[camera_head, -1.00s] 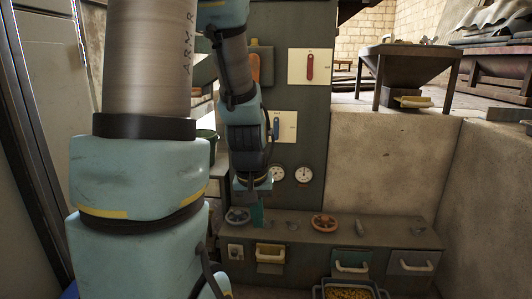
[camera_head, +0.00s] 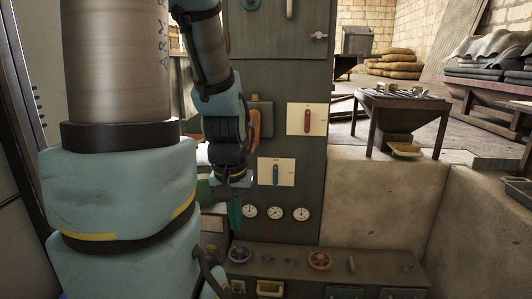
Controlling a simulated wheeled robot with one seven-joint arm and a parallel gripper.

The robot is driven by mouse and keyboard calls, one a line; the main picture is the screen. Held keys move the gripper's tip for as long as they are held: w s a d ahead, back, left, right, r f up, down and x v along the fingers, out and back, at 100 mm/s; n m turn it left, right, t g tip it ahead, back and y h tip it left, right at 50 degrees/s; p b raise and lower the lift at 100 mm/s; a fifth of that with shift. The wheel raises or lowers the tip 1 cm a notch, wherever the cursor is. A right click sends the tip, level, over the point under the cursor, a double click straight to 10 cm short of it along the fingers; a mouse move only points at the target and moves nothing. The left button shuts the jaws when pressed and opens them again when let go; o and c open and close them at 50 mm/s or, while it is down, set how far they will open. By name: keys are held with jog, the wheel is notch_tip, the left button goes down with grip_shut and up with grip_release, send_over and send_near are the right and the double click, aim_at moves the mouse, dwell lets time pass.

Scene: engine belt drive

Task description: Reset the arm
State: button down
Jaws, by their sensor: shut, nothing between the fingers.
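My gripper (camera_head: 235,214) hangs pointing down at the end of my blue arm, left of the centre of the view. Its teal fingers look small and shut, with nothing seen between them. It is in front of the left edge of the dark green control cabinet (camera_head: 268,222), left of the gauges (camera_head: 275,212) and above the ledge. My large upper arm links fill the left of the view and hide what is behind them.
The cabinet carries a red lever (camera_head: 307,121), a blue lever (camera_head: 275,174) and an orange handle (camera_head: 254,126). The ledge below holds a grey handwheel (camera_head: 240,254) and an orange one (camera_head: 319,261). A metal table (camera_head: 402,104) stands beyond the low wall (camera_head: 386,197).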

notch_tip(320, 180, up, 19)
jog(key=p, duration=1.7)
jog(key=shift+r, duration=0.15)
